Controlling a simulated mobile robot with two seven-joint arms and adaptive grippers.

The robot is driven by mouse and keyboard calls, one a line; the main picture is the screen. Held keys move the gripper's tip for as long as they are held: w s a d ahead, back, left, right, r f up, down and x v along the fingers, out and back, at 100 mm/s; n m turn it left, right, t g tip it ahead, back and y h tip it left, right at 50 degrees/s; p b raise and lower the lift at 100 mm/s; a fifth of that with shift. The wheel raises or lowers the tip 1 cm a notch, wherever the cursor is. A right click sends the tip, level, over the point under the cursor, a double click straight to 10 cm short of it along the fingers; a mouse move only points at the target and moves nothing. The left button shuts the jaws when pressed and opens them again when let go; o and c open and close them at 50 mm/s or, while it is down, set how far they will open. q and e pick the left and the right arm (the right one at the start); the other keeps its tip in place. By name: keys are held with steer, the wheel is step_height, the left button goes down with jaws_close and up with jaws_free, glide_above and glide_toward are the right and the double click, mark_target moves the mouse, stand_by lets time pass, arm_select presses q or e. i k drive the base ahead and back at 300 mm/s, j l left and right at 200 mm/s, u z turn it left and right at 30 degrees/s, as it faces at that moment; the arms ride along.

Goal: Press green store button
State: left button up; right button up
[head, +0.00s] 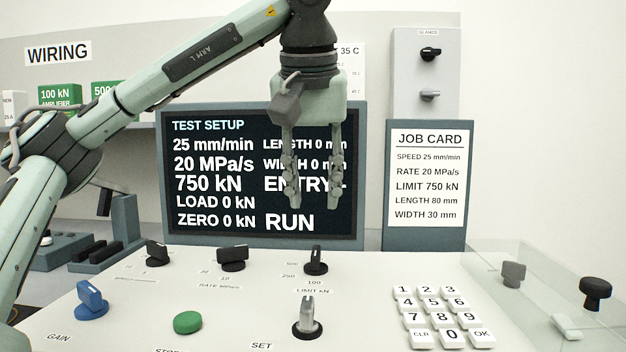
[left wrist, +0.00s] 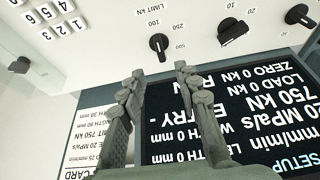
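The green store button (head: 187,322) is a round cap on the pale console at the bottom of the head view. Its label below is cut off by the frame edge. The button does not show in the left wrist view. My left gripper (head: 315,204) points down in front of the test setup screen (head: 210,235), above the limit knob and to the upper right of the button. Its fingers, also in the left wrist view (left wrist: 158,72), are apart with nothing held between them. My right gripper is in neither view.
Black knobs for speed (head: 157,252), rate (head: 232,259) and limit (head: 316,262) line the console's back. A blue gain knob (head: 91,299) is left of the button, a silver set knob (head: 307,318) to its right. A white keypad (head: 443,316) is farther right.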

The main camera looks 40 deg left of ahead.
mark_target(189, 322)
steer(key=k, duration=1.5)
